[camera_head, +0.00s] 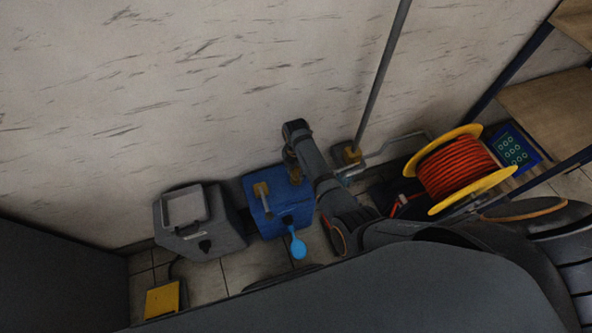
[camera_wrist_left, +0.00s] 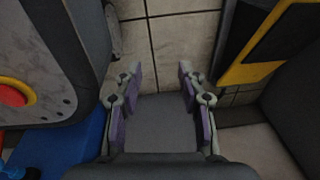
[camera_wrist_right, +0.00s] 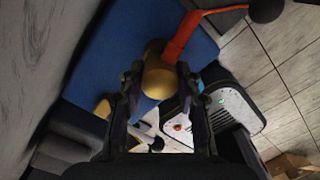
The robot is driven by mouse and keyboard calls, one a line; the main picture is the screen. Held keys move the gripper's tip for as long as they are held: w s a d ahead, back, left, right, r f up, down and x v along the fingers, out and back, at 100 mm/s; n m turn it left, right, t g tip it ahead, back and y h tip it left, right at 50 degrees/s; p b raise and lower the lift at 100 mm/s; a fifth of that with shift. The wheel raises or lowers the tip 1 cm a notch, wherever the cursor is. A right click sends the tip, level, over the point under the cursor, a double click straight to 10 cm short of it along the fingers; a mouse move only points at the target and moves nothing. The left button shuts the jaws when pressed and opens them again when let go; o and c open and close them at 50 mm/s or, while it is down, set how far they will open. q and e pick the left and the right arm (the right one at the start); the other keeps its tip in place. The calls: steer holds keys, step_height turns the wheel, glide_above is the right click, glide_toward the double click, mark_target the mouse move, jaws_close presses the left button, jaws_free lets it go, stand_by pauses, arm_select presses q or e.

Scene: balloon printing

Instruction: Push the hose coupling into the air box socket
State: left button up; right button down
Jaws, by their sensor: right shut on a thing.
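The blue air box (camera_head: 262,222) stands on the floor by the wall, with a yellow fitting (camera_head: 262,189) on its top. My right gripper (camera_head: 294,172) is at the right part of the box top, from above. In the right wrist view my right gripper (camera_wrist_right: 158,88) is shut on the yellow-brass hose coupling (camera_wrist_right: 157,78), with the orange-red hose (camera_wrist_right: 180,38) leading off it. The coupling is over the blue surface; the fingers hide its lower part, so I cannot tell whether it is in the socket. My left gripper (camera_wrist_left: 160,95) is open and empty above the floor.
A grey machine (camera_head: 215,235) with a handle stands left of the box. A yellow pedal (camera_head: 162,300) lies at front left. A light-blue balloon (camera_head: 298,247) hangs at the box front. An orange hose reel (camera_head: 455,172) and a shelf (camera_head: 545,105) are at right.

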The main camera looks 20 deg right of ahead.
mark_target(296, 170)
arm_select(q)
steer(key=shift+s+r+p, duration=0.1)
steer(key=shift+s+p, duration=0.4)
steer(key=shift+s, duration=0.5)
arm_select(e)
steer(key=shift+r, duration=0.5)
arm_select(q)
steer(key=shift+r, duration=0.1)
arm_select(e)
steer(key=shift+r, duration=0.1)
steer(key=shift+r+p, duration=0.4)
steer(key=shift+p, duration=0.25)
steer(key=shift+r+p, duration=0.55)
steer(key=shift+p, duration=0.05)
steer(key=shift+r+p, duration=0.4)
steer(key=shift+p, duration=0.05)
arm_select(q)
steer(key=s+r, duration=0.2)
steer(key=r, duration=0.1)
steer(key=shift+s, duration=0.15)
arm_select(e)
steer(key=shift+r, duration=0.15)
